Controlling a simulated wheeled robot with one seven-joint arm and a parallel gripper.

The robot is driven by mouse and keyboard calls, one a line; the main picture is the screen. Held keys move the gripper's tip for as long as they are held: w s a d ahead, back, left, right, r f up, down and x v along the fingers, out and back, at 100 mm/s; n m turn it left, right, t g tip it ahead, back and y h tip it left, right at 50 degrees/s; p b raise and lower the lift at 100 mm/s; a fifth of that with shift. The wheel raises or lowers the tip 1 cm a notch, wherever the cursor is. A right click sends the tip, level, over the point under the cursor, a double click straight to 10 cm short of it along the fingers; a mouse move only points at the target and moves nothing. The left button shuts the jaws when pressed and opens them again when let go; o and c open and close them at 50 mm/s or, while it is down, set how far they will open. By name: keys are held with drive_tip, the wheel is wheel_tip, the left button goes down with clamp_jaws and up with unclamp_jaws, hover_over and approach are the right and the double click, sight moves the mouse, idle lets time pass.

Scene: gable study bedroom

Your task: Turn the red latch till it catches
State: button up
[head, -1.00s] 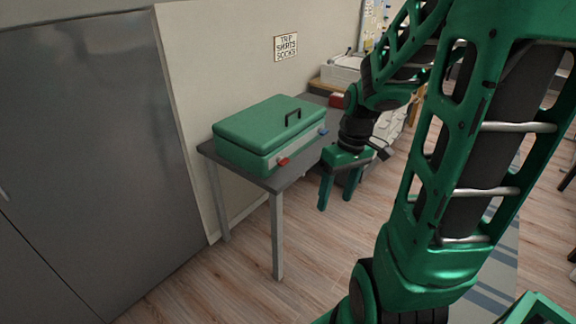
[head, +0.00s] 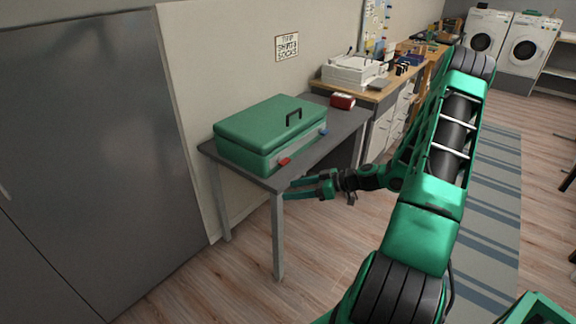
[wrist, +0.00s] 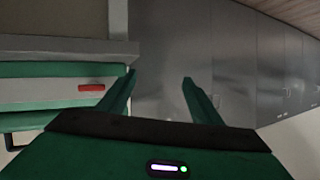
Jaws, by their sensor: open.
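A green case (head: 265,128) with a black handle on its lid sits on a grey table. The red latch (head: 285,161) is on the left part of its front face; a blue latch (head: 323,132) is on the right part. My gripper (head: 289,188) is open and empty, its fingers pointing left, near the table's front edge and below the red latch in the picture. In the wrist view the red latch (wrist: 91,87) shows to the left of my gripper (wrist: 158,80), apart from the fingers. The latch lies lengthwise along the case front there.
The grey table (head: 345,127) has bare room right of the case, with a small red box (head: 343,101) at its far end. A wooden desk (head: 385,90) with a printer stands beyond. A large grey cabinet (head: 90,150) stands at the left.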

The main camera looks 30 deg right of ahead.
sight(288, 162)
drive_tip(key=w+d+m+t+h, duration=0.3)
drive_tip(key=w+d+t, duration=0.1)
drive_tip(key=d+t, duration=0.4)
drive_tip(key=shift+g, duration=0.3)
drive_tip(key=x, duration=0.6)
drive_tip(key=d+x, duration=0.1)
drive_tip(key=x, duration=0.2)
drive_tip(key=shift+w+a+r, duration=0.1)
drive_tip(key=shift+w+r, duration=0.05)
drive_tip(key=shift+w, duration=0.35)
drive_tip(key=c, duration=1.1)
